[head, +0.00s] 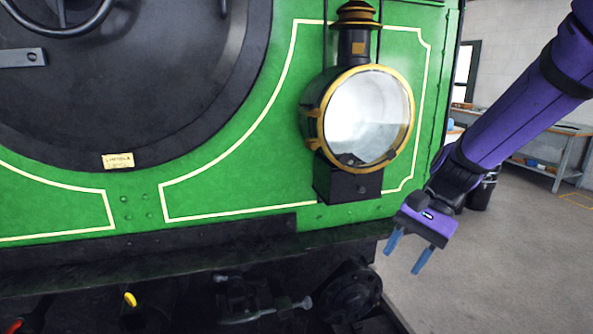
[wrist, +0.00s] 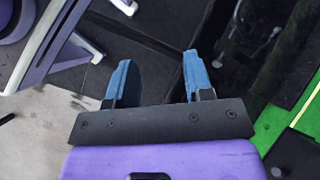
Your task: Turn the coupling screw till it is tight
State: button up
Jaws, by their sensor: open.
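I cannot clearly make out the coupling screw in the wrist view.
A dark round part (head: 350,290) stands between the screw and my gripper. The black beam (head: 160,243) runs above the screw. A lamp (head: 368,115) juts from the green front. A yellow-tipped part (head: 130,299) is at lower left. Open floor (head: 500,260) lies right.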

jog(key=s+d+r+n+t+h, duration=0.6)
jog(key=s+d+r, duration=0.5)
jog(key=s, duration=0.4)
jog(key=shift+r+n+t, duration=0.7)
jog(key=shift+r+t, duration=0.15)
jog(key=shift+t, duration=0.55)
jog(key=shift+s+a, duration=0.1)
jog(key=shift+c, duration=0.4)
